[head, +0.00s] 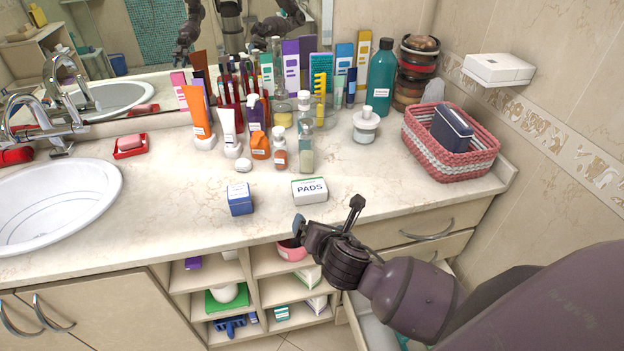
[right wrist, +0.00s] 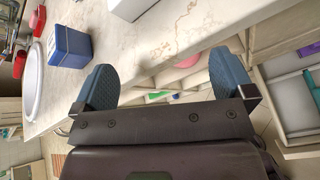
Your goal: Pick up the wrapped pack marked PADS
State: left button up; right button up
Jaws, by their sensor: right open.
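The white wrapped pack marked PADS (head: 310,191) lies on the marble counter near its front edge, with its label facing up. In the right wrist view, part of a white pack (right wrist: 130,7) is cut off by the top edge. My right gripper (head: 327,214) is open and empty at the counter's front edge, just in front of the pack and apart from it. Its two blue-padded fingers are spread wide in the right wrist view (right wrist: 163,70). My left gripper is not directly in view; the mirror reflects parts of my arms.
A blue box (head: 240,199) stands left of the pack; it also shows in the right wrist view (right wrist: 70,46). Bottles and tubes crowd behind, including a clear bottle (head: 306,155). A pink basket (head: 455,166) stands right. Counter between pack and basket is clear. Open shelves (head: 205,283) lie below.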

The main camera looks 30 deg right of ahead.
aim_at(310, 190)
jog(key=w+r+n, duration=0.1)
jog(key=w+r+n+h+p, duration=0.1)
jog(key=r+n, duration=0.1)
jog(key=d+r+n, duration=0.1)
jog(key=r, duration=0.1)
jog(key=shift+w+d+n+t+h+p, duration=0.1)
jog(key=shift+w+n+t+h+p, duration=0.2)
jog(key=shift+w+n+t+p, duration=0.1)
jog(key=shift+f+x, duration=0.2)
jog(key=shift+x, duration=5)
jog(key=shift+s, duration=0.1)
jog(key=c, duration=0.7)
jog(key=shift+o, duration=0.2)
